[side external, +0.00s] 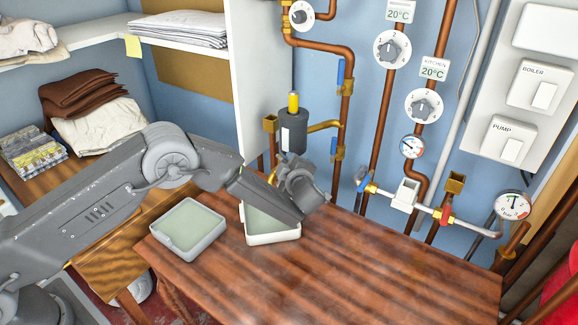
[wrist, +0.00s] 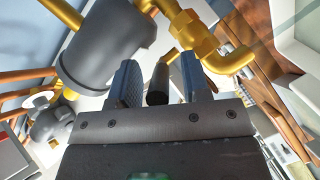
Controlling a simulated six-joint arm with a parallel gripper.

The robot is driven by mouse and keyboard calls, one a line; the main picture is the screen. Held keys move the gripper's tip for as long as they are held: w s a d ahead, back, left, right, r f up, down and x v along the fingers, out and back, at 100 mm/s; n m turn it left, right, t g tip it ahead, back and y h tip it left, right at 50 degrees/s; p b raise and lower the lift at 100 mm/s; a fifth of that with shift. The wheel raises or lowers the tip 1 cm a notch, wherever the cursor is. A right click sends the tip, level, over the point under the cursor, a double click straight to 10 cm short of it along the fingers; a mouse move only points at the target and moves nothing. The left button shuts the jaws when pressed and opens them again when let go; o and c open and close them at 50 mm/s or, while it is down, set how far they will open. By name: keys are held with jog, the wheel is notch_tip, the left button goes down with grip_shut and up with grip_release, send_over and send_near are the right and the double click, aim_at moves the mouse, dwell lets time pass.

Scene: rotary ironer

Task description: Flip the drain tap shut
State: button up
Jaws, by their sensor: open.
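In the wrist view, my gripper (wrist: 158,70) is open, with its two blue-grey fingers on either side of a short dark rod (wrist: 157,88). The rod looks like the drain tap's handle; gaps show beside it, though contact is hard to judge. A brass elbow fitting (wrist: 198,38) is just above and right of the fingers. A grey cylindrical filter body (wrist: 105,45) is to the left. In the side view, my gripper (side external: 298,178) is under the grey filter (side external: 292,130), low against the wall. My arm hides most of the tap there.
Two pale trays, one at left (side external: 188,228) and one under my gripper (side external: 272,237), stand on the wooden table (side external: 370,265). Copper pipes (side external: 345,130), a blue-handled valve (side external: 341,72) and gauges line the wall to the right. The table's right half is clear.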

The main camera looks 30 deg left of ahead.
grip_shut()
dwell(0.4)
jog(key=shift+w+n+g+y, duration=0.3)
jog(key=shift+n+g+y, duration=0.3)
jog(key=shift+n+g, duration=0.25)
grip_release()
dwell(0.4)
